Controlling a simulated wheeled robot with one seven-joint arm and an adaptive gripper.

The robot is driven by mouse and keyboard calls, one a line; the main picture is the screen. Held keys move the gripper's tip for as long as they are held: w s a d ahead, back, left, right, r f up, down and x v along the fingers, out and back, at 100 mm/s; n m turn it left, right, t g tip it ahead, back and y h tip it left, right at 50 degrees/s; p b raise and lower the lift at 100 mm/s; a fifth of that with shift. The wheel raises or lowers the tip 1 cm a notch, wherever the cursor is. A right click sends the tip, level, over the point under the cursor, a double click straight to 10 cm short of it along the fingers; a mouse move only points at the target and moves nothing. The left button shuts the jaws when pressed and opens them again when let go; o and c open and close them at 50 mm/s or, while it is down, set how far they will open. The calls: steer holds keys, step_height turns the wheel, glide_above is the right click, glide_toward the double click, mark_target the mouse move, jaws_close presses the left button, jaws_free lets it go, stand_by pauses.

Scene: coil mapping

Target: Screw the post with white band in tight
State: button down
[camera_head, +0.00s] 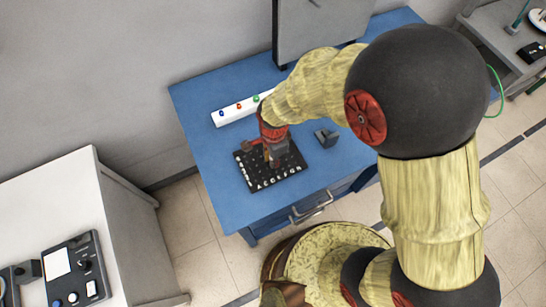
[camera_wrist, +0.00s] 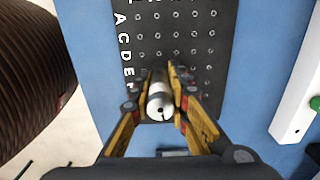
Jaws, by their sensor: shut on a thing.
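A black board (camera_head: 262,183) with white letters along its edges and rows of small holes lies on the blue table. It also shows in the wrist view (camera_wrist: 180,14). My gripper (camera_wrist: 162,78) is over the board and shut on a pale metal post (camera_wrist: 160,98), seen nearly end-on between the fingers. The post's near end has a small dark hole and a slot. I cannot make out the white band, and the post's far end is hidden, so its seating in the board cannot be told. In the head view my gripper (camera_head: 275,156) is low over the board.
A white bar with coloured buttons (camera_head: 240,110) lies behind the board. A small dark block (camera_head: 326,138) stands to its right. A grey panel (camera_head: 305,32) rises at the table's back. The blue table (camera_head: 205,150) is clear left of the board.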

steer(key=m, duration=0.2)
steer(key=shift+m, duration=0.3)
steer(key=c, duration=2.2)
jaws_free()
steer(key=shift+m, duration=0.4)
steer(key=o, duration=0.6)
step_height(320, 180, up, 12)
steer(key=shift+f, duration=0.1)
